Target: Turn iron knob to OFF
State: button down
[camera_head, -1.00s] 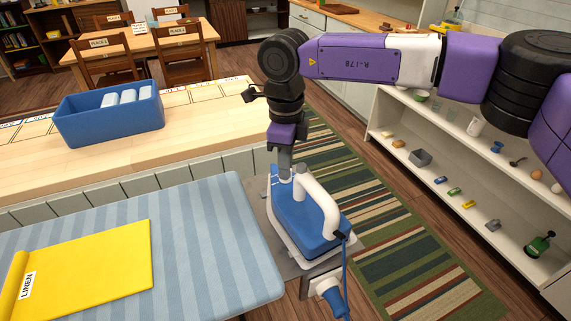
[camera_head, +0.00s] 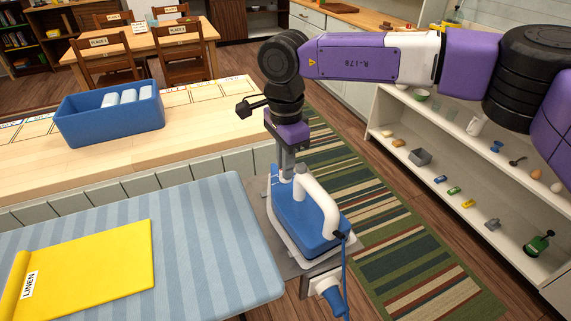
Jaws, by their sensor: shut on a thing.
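The blue and white iron (camera_head: 307,218) rests on a grey metal plate (camera_head: 262,198) at the right end of the ironing board. Its thick white handle (camera_head: 320,201) arches over the blue body. My gripper (camera_head: 286,172) points down at the iron's far end, shut on the small pale knob (camera_head: 286,180) there. The fingers hide most of the knob, so its mark and setting cannot be read.
The striped blue ironing board (camera_head: 200,245) holds a folded yellow cloth (camera_head: 88,268) labelled LINEN. A wooden counter with a blue bin (camera_head: 110,120) lies behind. A blue cord (camera_head: 345,270) hangs from the iron. Shelves (camera_head: 465,185) with small items stand at right.

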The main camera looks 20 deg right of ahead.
dwell(0.3)
jog(key=c, duration=1.5)
grip_release()
notch_tip(320, 180, up, 8)
jog(key=shift+f, duration=0.1)
